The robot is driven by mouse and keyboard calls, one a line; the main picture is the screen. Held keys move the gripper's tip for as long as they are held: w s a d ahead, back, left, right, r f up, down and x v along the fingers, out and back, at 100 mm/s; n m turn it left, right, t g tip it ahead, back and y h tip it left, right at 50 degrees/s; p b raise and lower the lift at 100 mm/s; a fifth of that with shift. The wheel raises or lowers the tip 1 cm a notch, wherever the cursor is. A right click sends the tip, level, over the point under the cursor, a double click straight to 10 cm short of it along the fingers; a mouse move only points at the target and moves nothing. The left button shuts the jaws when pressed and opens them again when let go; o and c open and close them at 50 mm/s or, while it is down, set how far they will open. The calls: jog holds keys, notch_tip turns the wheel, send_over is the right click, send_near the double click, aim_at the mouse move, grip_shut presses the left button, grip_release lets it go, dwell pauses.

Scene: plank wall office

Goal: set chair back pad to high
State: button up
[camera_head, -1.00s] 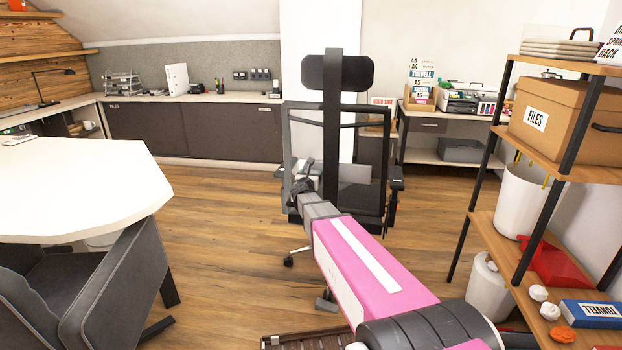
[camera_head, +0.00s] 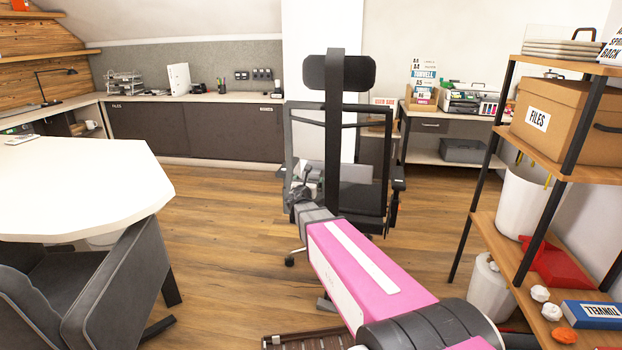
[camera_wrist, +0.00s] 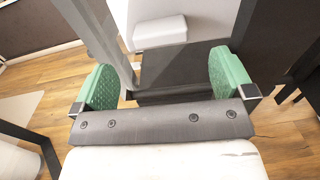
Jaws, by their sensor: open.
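The office chair (camera_head: 332,150) stands mid-room with its back frame towards me. It has a black headrest (camera_head: 357,73) on a tall dark spine and a thin see-through back frame. A dark panel low in the frame (camera_head: 365,201) may be the back pad or the seat; I cannot tell which. My gripper (camera_head: 303,184) is at the lower left of the chair back, overlapping it in the picture. In the wrist view, its green fingers (camera_wrist: 165,72) are wide apart, with a dark flat surface (camera_wrist: 180,68) beyond them. I see no contact.
A white table (camera_head: 75,185) and a grey chair (camera_head: 95,285) are at left. A shelf with a files box (camera_head: 565,120) and bins stands at right. A side desk (camera_head: 450,125) is behind the chair. Wood floor is open left of the chair.

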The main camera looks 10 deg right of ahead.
jog(key=v, duration=0.3)
jog(key=shift+s+a, duration=0.1)
jog(key=shift+s, duration=0.15)
jog(key=s+d+f+m+g+h, duration=0.1)
jog(key=s+d+f+m+g, duration=0.5)
jog(key=m, duration=0.4)
jog(key=s+d+f+m+g, duration=0.45)
jog(key=s+m, duration=0.35)
jog(key=m, duration=0.2)
jog(key=s+a+f+m+g+y, duration=0.3)
jog(key=s+m+y, duration=0.1)
jog(key=s+m, duration=0.1)
jog(key=s+a+f+m+g+y, duration=0.3)
jog(key=s+m, duration=0.3)
jog(key=s, duration=0.2)
jog(key=shift+a+f+m+y, duration=0.2)
jog(key=shift+f+m+y, duration=0.15)
jog(key=shift+f, duration=0.2)
